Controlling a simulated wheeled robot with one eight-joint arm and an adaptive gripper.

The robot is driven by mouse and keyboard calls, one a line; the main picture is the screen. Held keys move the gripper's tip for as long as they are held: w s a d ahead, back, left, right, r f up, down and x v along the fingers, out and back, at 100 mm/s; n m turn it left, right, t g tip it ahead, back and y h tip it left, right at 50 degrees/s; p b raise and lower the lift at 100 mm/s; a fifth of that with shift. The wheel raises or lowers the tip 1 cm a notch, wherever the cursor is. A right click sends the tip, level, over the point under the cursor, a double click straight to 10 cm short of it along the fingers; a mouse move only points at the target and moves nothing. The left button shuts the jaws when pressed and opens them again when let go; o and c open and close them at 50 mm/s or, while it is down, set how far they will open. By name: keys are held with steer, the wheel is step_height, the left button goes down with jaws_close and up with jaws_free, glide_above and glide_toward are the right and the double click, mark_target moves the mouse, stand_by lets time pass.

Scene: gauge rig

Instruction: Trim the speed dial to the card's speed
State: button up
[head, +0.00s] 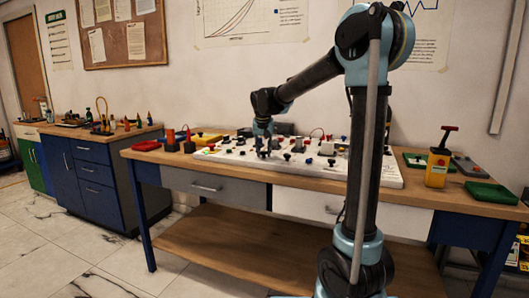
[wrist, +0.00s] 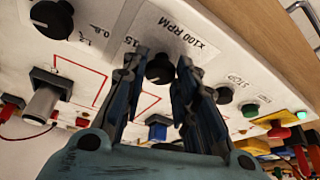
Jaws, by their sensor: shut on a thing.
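The speed dial is a black round knob (wrist: 159,69) on the white panel, beside a label reading "x100 RPM" and a printed 15. My gripper (wrist: 163,62) has one finger on each side of this knob and is shut on it. The knob's pointer mark cannot be read. In the head view my gripper (head: 265,133) is down at the left-middle part of the white panel (head: 390,178), and the knob is hidden there. No card with a speed on it can be made out.
A yellow box with a handle (head: 437,170) and green trays (head: 492,193) stand at the bench's right end.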

steer(key=shift+w+r+m, duration=0.1)
steer(key=shift+m, duration=0.3)
steer(key=o, duration=1.1)
steer(key=v, duration=1.1)
steer(key=shift+s+a+r, duration=0.2)
steer(key=shift+s+r, duration=0.05)
steer(key=shift+r, duration=0.1)
